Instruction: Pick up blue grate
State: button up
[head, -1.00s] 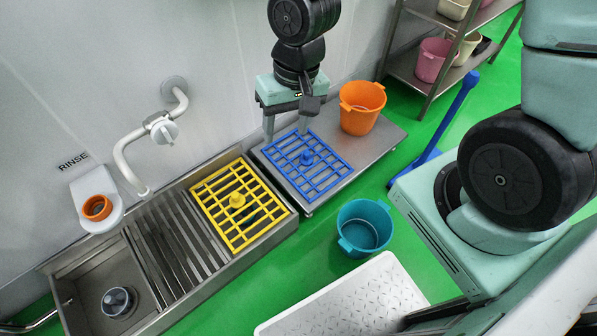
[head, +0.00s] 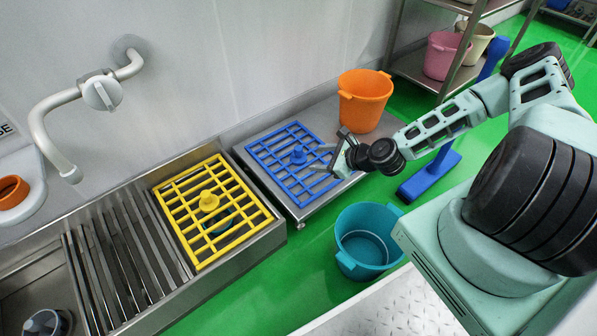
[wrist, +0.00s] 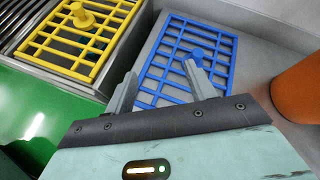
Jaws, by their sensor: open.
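The blue grate (head: 283,179) lies flat on a low steel platform beside the sink, with a round blue knob (head: 298,152) at its middle. My gripper (head: 330,160) is at the grate's right edge in the head view, open and empty. In the wrist view the grate (wrist: 160,72) lies beyond the two grey fingertips (wrist: 160,80), which stand apart with the knob showing near the right finger. The fingers hide part of the grate's near side. I cannot tell whether they touch it.
A yellow grate (head: 188,203) lies on the steel sink (head: 281,233) to the left. An orange bucket (head: 366,97) stands behind my gripper on the platform (head: 322,206). A teal bucket (head: 338,232) and a blue brush (head: 413,186) are on the green floor.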

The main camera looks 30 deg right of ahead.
jog(key=w+d+f+m+t+h+b, duration=0.1)
jog(key=d+f+m+t+h+b, duration=0.2)
jog(key=d+f+m+b, duration=0.25)
jog(key=m+b, duration=0.2)
jog(key=b, duration=0.2)
send_near(301, 150)
jog(key=shift+n, duration=0.25)
jog(key=x, duration=0.4)
jog(key=shift+w, duration=0.1)
jog(key=b+x, duration=0.3)
jog(key=x, duration=0.1)
jog(key=shift+f, duration=0.15)
jog(key=shift+w+a+f, duration=0.1)
jog(key=shift+w, duration=0.45)
grip_shut()
